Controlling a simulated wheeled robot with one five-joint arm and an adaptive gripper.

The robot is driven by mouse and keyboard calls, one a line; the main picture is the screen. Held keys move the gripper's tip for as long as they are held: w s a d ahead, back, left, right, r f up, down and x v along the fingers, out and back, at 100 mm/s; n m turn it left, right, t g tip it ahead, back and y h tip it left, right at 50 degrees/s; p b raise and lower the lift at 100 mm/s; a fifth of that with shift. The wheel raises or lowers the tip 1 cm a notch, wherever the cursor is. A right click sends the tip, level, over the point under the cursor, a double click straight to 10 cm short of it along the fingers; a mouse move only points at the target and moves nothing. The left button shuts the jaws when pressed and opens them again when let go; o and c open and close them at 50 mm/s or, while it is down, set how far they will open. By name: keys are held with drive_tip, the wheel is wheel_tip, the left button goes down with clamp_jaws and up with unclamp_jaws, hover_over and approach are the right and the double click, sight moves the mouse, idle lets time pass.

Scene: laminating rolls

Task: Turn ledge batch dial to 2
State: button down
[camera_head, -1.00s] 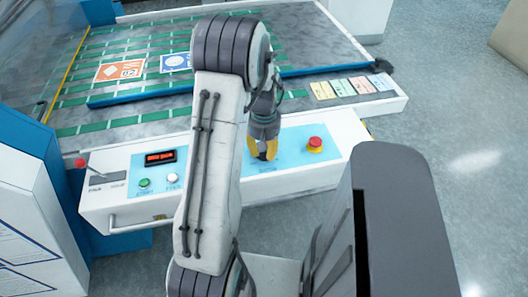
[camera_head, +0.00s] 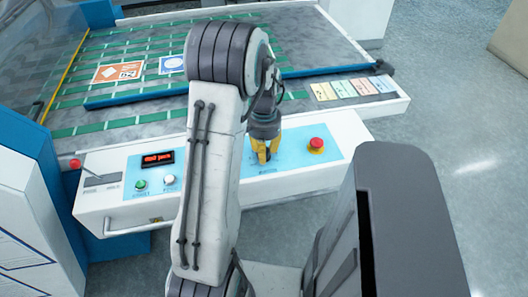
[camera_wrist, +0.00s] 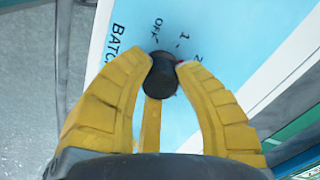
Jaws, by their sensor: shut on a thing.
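The batch dial (camera_wrist: 160,78) is a dark round knob on a light blue panel. In the wrist view my gripper (camera_wrist: 164,68) is shut on it, with one yellow finger on each side. The printed marks OFF, 1 and part of a 2 show beyond the knob, with part of the word BATCH at left. A small red bit shows at the knob's edge by the right fingertip, on the side of the 1 and 2. The exact setting is hard to tell. In the head view my gripper (camera_head: 265,152) is at the panel and hides the dial.
The white console ledge (camera_head: 115,205) carries a red display (camera_head: 157,158), a green button (camera_head: 141,185), a white button (camera_head: 169,180) and a red emergency stop (camera_head: 316,144) close right of my gripper. Behind lies the green-striped bed (camera_head: 130,100). A red-knobbed lever (camera_head: 75,164) stands at left.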

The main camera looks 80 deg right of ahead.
drive_tip(key=shift+a+f+m, duration=0.1)
drive_tip(key=shift+m, duration=0.5)
drive_tip(key=c, duration=0.9)
unclamp_jaws()
wheel_tip(320, 180, up, 12)
drive_tip(key=shift+r, duration=0.1)
idle(0.8)
